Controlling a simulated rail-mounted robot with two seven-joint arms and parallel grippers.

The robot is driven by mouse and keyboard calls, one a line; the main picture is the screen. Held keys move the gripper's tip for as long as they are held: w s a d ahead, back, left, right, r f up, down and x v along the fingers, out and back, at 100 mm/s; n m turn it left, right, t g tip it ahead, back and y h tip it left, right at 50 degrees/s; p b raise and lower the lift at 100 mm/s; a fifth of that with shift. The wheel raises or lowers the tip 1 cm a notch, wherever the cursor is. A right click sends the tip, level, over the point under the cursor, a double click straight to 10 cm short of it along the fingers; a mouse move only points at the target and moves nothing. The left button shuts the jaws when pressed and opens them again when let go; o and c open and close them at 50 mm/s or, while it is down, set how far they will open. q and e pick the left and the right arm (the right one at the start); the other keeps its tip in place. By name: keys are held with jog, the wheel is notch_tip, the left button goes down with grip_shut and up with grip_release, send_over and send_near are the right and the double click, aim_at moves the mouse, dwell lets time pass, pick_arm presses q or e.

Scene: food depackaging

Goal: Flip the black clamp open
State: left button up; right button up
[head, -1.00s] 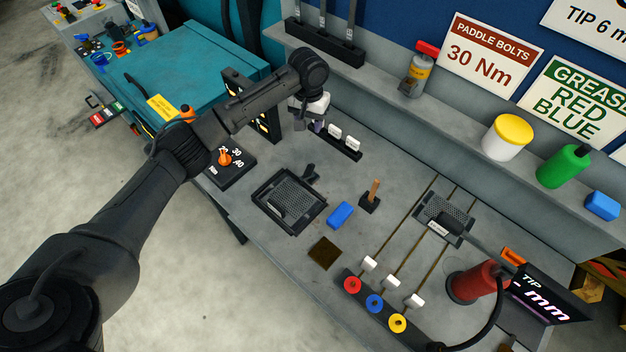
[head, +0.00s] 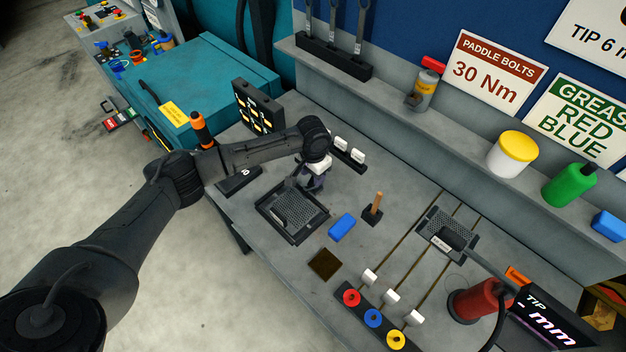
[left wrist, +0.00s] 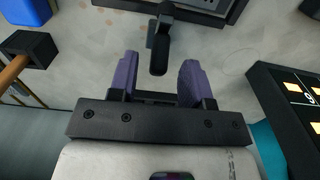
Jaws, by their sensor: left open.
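The black clamp (left wrist: 160,38) shows in the left wrist view as a dark upright lever with a rounded end, beside the edge of the black mesh tray (left wrist: 210,17). In the head view my gripper and wrist largely hide it, at the far corner of the tray (head: 273,226). My left gripper (left wrist: 159,62) is open, with its two purple fingers on either side of the clamp's rounded end. I see a gap on each side and no contact. In the head view the left gripper (head: 313,185) is low over the bench by the tray. My right gripper is not seen.
A blue block (head: 342,226) and a dark block with a wooden handle (head: 374,211) stand to the right of the tray. A black rack with white pieces (head: 349,153) is behind my gripper. A black upright panel (head: 259,106) stands at the bench's back left.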

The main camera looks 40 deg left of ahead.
aim_at(311, 184)
pick_arm(q)
jog(key=shift+f, duration=1.8)
jog(key=shift+c, duration=0.3)
grip_shut()
